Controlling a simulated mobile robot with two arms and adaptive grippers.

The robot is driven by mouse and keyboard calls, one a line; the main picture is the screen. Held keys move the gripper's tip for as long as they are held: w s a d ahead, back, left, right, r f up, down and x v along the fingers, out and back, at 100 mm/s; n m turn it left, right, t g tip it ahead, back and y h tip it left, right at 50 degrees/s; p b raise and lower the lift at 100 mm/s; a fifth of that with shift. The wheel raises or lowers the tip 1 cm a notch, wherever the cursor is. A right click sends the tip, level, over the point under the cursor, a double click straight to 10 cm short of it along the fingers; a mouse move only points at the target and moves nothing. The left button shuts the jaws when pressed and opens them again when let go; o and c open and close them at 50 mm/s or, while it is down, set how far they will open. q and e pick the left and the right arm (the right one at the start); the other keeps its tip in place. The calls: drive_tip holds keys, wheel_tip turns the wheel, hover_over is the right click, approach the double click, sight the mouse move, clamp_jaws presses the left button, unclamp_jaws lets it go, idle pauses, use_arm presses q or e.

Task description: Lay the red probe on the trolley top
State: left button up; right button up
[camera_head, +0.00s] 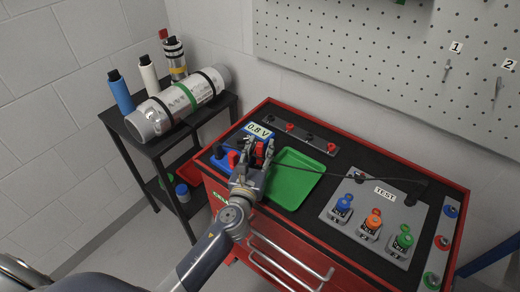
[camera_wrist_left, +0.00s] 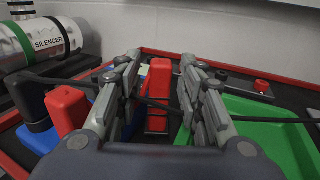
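The red probe (camera_wrist_left: 158,78) stands upright between the spread fingers of my left gripper (camera_wrist_left: 160,75) in the left wrist view, with gaps on both sides. In the head view the left gripper (camera_head: 261,150) is over the left part of the trolley, at the blue meter (camera_head: 217,161) marked 0.8 V, and partly hides the probe. The black trolley top (camera_head: 345,160) has a red rim. My right gripper is not in view.
A green tray (camera_head: 293,180) lies right of the gripper. A TEST panel (camera_head: 345,215) with blue, orange and green knobs is farther right. A black lead runs across the top. Left, a side table holds a silencer cylinder (camera_head: 178,107) and bottles.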

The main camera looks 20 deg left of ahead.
use_arm(q)
drive_tip(key=s, duration=0.3)
drive_tip(key=s+b, duration=0.1)
drive_tip(key=s, duration=0.3)
drive_tip(key=s+b, duration=0.1)
drive_tip(key=s, duration=0.2)
drive_tip(key=shift+s+d, duration=0.25)
drive_tip(key=shift+s, duration=0.05)
drive_tip(key=shift+s+r, duration=0.1)
drive_tip(key=shift+s, duration=0.65)
